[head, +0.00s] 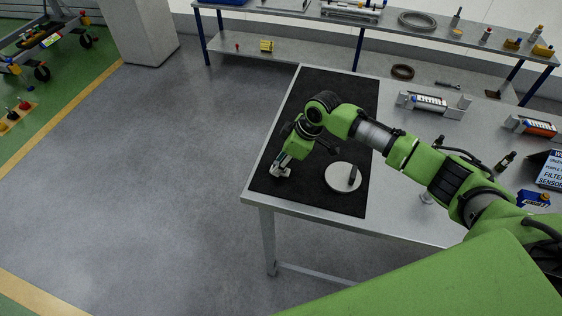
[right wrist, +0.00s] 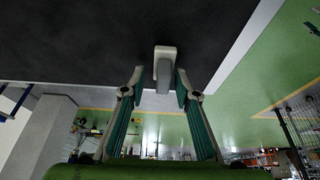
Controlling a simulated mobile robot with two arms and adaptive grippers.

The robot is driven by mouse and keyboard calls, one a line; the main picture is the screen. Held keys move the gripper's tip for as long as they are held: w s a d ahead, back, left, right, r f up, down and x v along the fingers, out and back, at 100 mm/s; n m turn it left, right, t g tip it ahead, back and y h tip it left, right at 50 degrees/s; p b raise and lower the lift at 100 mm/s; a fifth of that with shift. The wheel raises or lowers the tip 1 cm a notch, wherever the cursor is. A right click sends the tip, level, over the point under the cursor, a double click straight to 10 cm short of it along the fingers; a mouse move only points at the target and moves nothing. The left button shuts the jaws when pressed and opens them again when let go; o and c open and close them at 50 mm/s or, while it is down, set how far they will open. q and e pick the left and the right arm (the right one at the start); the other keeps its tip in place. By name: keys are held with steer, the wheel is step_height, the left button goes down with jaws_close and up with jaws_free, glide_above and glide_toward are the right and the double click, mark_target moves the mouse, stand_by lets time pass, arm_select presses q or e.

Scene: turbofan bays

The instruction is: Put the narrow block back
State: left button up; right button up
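A narrow grey block (right wrist: 164,76) with a paler end stands on the black mat (head: 318,88), near its front left corner. In the head view a pale part of it (head: 281,174) shows just below my right gripper (head: 286,165). In the right wrist view my right gripper (right wrist: 161,82) is open, with one finger on each side of the block and a gap showing on both sides. A round white disc (head: 338,180) with a dark upright piece lies on the mat to the right. My left gripper is not in view.
A shelved bench (head: 300,50) stands behind. The mat's far part is clear.

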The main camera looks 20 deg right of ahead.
steer(key=shift+r, duration=0.3)
steer(key=b+v, duration=0.2)
steer(key=v, duration=0.9)
steer(key=shift+r, duration=0.4)
steer(key=shift+s+d, duration=0.1)
